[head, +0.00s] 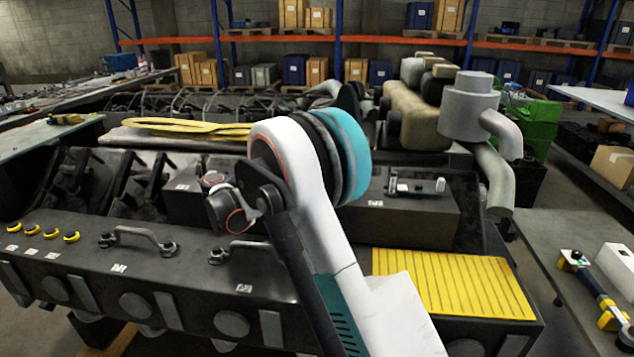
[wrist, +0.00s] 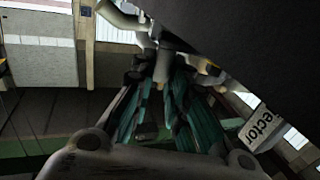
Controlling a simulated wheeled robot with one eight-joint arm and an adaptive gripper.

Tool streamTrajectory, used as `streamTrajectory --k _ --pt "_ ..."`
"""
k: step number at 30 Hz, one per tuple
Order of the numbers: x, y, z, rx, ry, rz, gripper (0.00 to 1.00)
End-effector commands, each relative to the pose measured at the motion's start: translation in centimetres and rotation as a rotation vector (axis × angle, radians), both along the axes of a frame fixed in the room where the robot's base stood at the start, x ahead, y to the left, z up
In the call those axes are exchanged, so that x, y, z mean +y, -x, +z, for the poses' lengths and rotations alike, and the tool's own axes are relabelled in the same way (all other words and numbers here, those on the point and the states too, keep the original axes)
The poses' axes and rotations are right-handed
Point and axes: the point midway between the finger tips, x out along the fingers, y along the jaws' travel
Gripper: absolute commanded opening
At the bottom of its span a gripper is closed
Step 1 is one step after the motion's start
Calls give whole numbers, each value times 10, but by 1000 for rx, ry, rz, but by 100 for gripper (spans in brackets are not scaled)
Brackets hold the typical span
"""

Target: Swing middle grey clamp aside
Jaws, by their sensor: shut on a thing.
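My gripper (wrist: 158,85) shows in the wrist view, its two dark fingers with teal between them drawing together toward the picture's upper middle. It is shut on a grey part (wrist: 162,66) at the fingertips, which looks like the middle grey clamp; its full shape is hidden. In the head view my white and teal arm covers the middle of the engine, and the fingers and whatever they hold cannot be made out there. A grey bar handle (head: 140,237) with dark knobs lies on the engine's front ledge, and a second one (head: 243,249) is partly behind my arm.
A large dark surface fills the wrist view's upper right, close by; a label reading "ector" (wrist: 262,130) is below it. A yellow ribbed plate (head: 455,285) lies right of my arm. Grey pipework (head: 470,105) rises behind. A side table (head: 560,235) stands right.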

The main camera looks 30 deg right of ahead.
Motion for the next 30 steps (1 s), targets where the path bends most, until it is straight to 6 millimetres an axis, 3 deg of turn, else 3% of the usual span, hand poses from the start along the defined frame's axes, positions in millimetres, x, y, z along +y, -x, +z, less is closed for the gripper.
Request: streamTrajectory --k 12,13,15,25,30 --pt "1 0 -1 0 -2 -6 0" --pt "1 0 -1 0 -2 -5 21" --pt "1 0 -1 0 -2 -5 35" --pt "0 0 0 0 -1 -5 35" --pt "0 0 15 0 -1 -5 35"
